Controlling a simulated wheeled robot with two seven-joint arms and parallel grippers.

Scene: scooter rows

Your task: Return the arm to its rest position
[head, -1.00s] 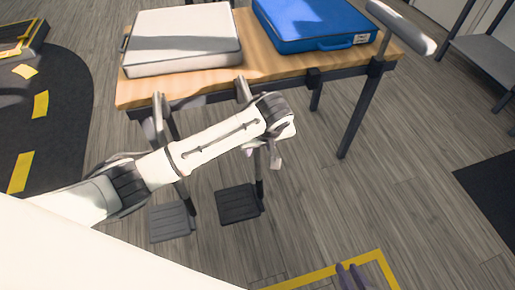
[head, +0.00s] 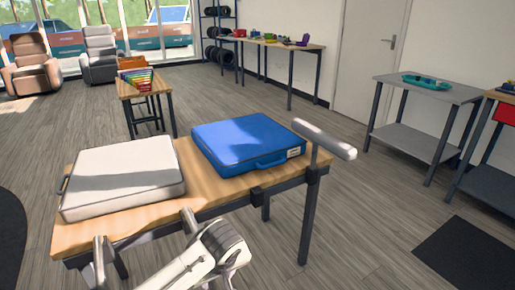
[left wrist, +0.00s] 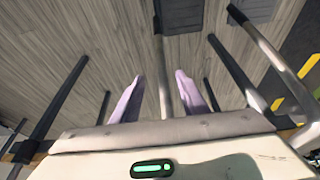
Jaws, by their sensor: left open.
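My left arm reaches in at the bottom of the head view, with its white and grey forearm in front of the wooden table (head: 228,196). Its fingers do not show there. In the left wrist view my left gripper (left wrist: 158,95) shows two purple fingers standing apart with nothing held between them. Behind them are the grey plank floor, dark posts and a grey upright bar. My right gripper is in neither current view.
A white case (head: 125,178) and a blue case (head: 245,142) lie on the table. A grey bar (head: 325,139) rises at its right corner, and grey posts (head: 101,262) stand at its near edge. A grey shelf table (head: 430,90) stands right.

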